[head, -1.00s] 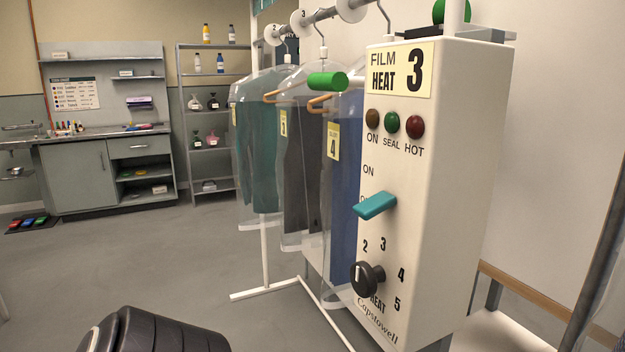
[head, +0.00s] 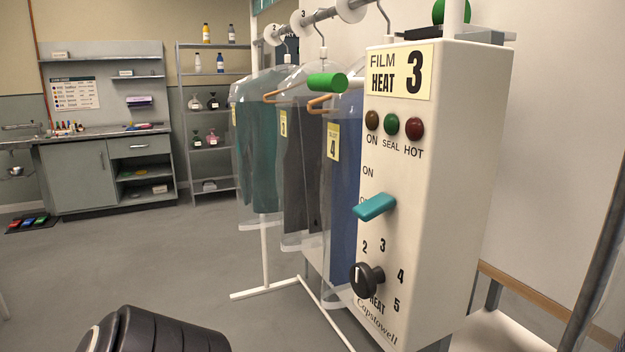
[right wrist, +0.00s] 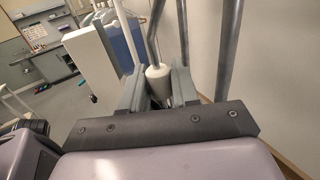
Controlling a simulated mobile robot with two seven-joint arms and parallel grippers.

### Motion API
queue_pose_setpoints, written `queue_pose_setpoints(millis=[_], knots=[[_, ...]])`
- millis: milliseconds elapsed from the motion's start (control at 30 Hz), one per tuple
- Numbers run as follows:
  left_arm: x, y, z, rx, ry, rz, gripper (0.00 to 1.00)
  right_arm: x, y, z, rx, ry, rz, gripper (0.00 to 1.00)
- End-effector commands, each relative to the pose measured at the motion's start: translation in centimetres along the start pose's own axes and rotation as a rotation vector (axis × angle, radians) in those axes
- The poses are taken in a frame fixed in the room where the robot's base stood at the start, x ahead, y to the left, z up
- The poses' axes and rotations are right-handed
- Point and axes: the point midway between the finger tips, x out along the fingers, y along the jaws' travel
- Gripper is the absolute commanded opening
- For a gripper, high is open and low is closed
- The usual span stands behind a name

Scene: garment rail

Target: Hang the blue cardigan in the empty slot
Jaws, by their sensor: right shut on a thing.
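A blue garment (head: 344,180) hangs in a clear bag with a yellow tag marked 4, partly hidden behind the cream machine. A blue patch (right wrist: 126,42) also shows in the right wrist view. I cannot tell whether it is a cardigan. Dark grey (head: 299,165) and teal (head: 259,150) bagged garments hang beyond it. The rail (head: 320,16) carries white number discs, 2 and 3 readable. My right gripper (right wrist: 160,88) is shut on a pale cylindrical piece (right wrist: 158,74); what it belongs to is unclear. My left gripper is out of view.
The cream film heat machine (head: 440,190) fills the near right, with a teal lever (head: 374,207), a black knob (head: 366,280) and a green-ended bar (head: 326,82). A counter (head: 100,140) and shelf unit (head: 208,120) stand at the back. The floor at left is mostly clear.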

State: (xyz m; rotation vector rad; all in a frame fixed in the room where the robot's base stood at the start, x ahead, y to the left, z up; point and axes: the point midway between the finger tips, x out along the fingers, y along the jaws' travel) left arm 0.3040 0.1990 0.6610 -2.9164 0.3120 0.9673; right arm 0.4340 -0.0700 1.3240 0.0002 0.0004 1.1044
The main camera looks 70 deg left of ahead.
Motion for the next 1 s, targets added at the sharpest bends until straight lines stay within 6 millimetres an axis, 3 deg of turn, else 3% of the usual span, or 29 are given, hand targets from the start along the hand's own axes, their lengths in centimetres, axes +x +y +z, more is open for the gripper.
queue_pose_setpoints(millis=[500,1000], knots=[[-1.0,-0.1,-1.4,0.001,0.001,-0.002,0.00,0.0,0.1,2.9,-0.002,-0.004,0.001,0.00],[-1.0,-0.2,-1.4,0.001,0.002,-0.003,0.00,-0.5,-0.3,2.9,0.000,-0.005,-0.001,0.00]])
